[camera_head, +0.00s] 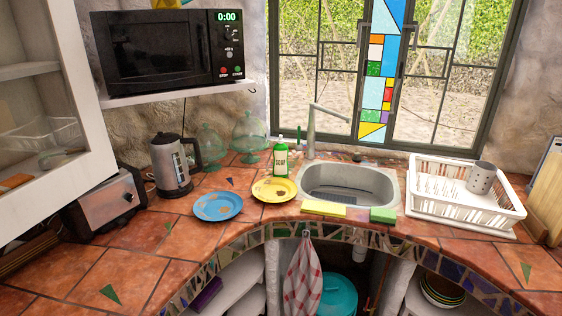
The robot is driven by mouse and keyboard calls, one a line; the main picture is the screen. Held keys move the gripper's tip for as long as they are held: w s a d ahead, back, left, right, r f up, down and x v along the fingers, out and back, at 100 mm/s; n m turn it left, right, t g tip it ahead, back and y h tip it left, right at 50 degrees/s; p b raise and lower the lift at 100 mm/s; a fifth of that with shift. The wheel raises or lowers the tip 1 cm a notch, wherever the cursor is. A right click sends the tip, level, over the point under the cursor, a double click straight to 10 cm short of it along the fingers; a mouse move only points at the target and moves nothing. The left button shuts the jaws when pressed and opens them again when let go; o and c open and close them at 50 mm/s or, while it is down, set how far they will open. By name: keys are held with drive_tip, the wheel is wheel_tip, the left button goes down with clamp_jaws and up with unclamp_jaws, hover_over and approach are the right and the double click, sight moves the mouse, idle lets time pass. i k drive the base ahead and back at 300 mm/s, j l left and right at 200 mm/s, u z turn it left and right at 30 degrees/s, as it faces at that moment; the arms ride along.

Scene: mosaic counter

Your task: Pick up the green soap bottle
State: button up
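The green soap bottle (281,160) stands upright on the tiled counter at the back, just left of the sink. It has a white label and a pale top. The yellow plate lies in front of it, and the bottle's base is close to the plate's far edge. My gripper is not in view.
A yellow plate (274,190) and a blue plate (218,207) lie on the counter (150,235). The sink (362,190) and tap (311,135) are right of the bottle. Glass domes (249,133) and a kettle (172,165) stand left. A white dish rack (465,210) is far right.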

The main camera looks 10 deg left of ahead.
sight(280, 151)
drive_tip(key=i+l+u, duration=0.2)
drive_tip(key=i+u, duration=0.15)
drive_tip(key=i+l+u, duration=0.35)
drive_tip(key=i, duration=0.2)
drive_tip(key=i+l+u, duration=0.35)
